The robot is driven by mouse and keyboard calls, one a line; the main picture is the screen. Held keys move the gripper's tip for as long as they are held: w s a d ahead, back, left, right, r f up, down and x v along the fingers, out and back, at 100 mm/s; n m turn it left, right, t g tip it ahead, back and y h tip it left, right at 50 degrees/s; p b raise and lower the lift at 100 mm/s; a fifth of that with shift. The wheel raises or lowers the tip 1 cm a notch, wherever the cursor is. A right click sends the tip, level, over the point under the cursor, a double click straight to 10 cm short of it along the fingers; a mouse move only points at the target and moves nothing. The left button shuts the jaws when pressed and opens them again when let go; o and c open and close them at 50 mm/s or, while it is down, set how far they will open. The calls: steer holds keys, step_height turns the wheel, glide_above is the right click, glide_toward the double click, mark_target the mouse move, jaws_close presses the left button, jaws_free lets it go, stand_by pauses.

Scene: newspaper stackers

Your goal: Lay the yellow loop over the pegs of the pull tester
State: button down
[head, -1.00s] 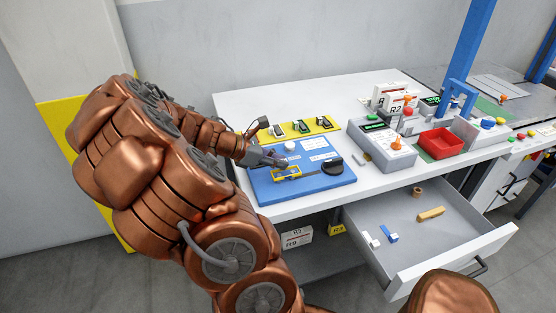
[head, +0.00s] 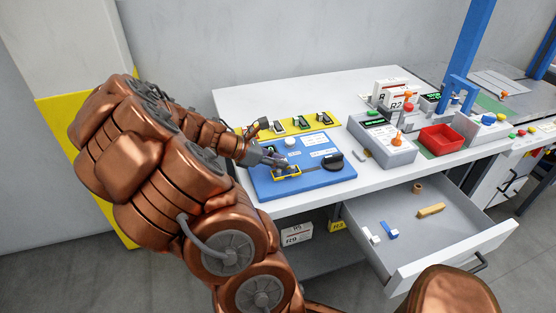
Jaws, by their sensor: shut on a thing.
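The pull tester looks to be the blue board (head: 262,187) lying on the white table, with a white round knob (head: 290,142), a black knob (head: 332,161) and pale labels. The yellow loop (head: 287,175) is a small rectangular frame at the board's front middle. My gripper (head: 281,164) reaches in from the left and is shut on the loop. The loop is low, at or just above the board; I cannot tell whether it touches. The pegs are hidden or too small to make out, so whether the loop is around them cannot be told.
A yellow strip with several switches (head: 300,125) lies behind the board. An open drawer (head: 450,240) juts out below, holding small blocks. The table's back is clear.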

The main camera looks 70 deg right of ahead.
steer(key=c, duration=1)
jaws_free()
steer(key=shift+f, duration=0.15)
steer(key=w+a+r+p, duration=0.2)
steer(key=r, duration=0.2)
steer(key=w+a+r+p, duration=0.2)
steer(key=w+r, duration=0.1)
steer(key=r, duration=0.2)
steer(key=w+a+r+p, duration=0.2)
steer(key=r, duration=0.3)
steer(key=shift+w+a, duration=0.15)
steer(key=shift+a, duration=0.1)
steer(key=s+a+f+m+t+y, duration=0.1)
steer(key=s+a+m+t+y, duration=0.1)
steer(key=a, duration=1)
steer(key=s+a+f+m+t+y, duration=0.1)
steer(key=s+a+m+t+y, duration=0.1)
steer(key=a, duration=1)
steer(key=s+a+f+m+t+y, duration=0.1)
steer(key=s+a+m+t+y, duration=0.1)
steer(key=a, duration=1)
steer(key=shift+s+a+f+m+t+y, duration=0.15)
steer(key=shift+s+m+y, duration=0.2)
steer(key=shift+s+m, duration=0.45)
steer(key=shift+s+d+r+m+t+y, duration=0.15)
steer(key=shift+s+m+y, duration=0.25)
steer(key=shift+s, duration=0.65)
